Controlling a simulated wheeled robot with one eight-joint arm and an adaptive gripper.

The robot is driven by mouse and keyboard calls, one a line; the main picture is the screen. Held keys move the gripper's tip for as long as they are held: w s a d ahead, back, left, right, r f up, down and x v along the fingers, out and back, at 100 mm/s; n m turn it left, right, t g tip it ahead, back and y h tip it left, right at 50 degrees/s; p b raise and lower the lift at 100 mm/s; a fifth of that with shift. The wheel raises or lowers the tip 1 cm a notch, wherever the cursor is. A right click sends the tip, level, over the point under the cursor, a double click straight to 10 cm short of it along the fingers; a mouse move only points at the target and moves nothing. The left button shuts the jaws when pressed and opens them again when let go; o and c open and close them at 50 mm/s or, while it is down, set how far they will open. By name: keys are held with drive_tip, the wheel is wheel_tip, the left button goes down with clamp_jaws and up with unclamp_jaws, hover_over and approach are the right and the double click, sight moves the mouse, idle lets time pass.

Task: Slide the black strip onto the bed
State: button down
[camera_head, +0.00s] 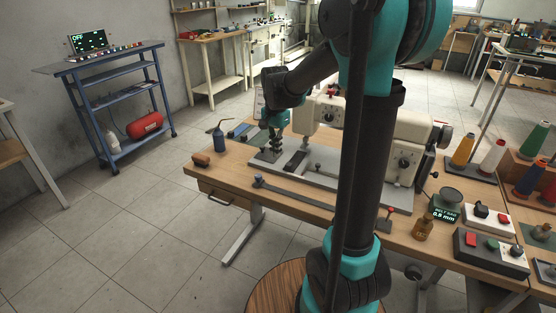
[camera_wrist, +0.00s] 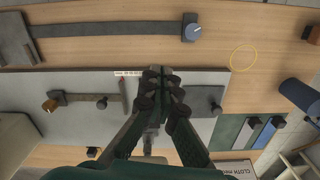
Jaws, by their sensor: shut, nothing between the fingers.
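The black strip (camera_head: 300,196) lies flat on the wooden table, along the front edge of the grey bed (camera_head: 330,180) and apart from it. A blue-grey knob (camera_head: 258,181) stands on its left end. In the wrist view the strip (camera_wrist: 110,29) runs across the top, with the knob (camera_wrist: 193,32) at its right end. My gripper (camera_head: 268,153) is over the left part of the bed. In the wrist view its fingertips (camera_wrist: 160,72) are together and empty, near the bed's edge and apart from the strip. My arm hides part of the table to the right.
The cream twin machine (camera_head: 325,110) stands behind on the bed. A dark plate (camera_wrist: 202,100) and a bar with a brown knob (camera_wrist: 95,98) lie on the bed. A yellow ring (camera_wrist: 243,58) marks bare table. A brown block (camera_head: 201,159) sits at the left corner.

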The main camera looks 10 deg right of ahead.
sight(295, 158)
wheel_tip(295, 158, down, 10)
drive_tip(key=shift+r, duration=0.2)
drive_tip(key=shift+w+d+f, duration=0.1)
drive_tip(key=shift+w+d, duration=0.65)
drive_tip(key=shift+d, duration=0.15)
drive_tip(key=shift+w+d, duration=0.55)
drive_tip(key=shift+d, duration=0.05)
drive_tip(key=shift+w+d, duration=1.35)
drive_tip(key=shift+d, duration=0.1)
drive_tip(key=shift+s, duration=0.1)
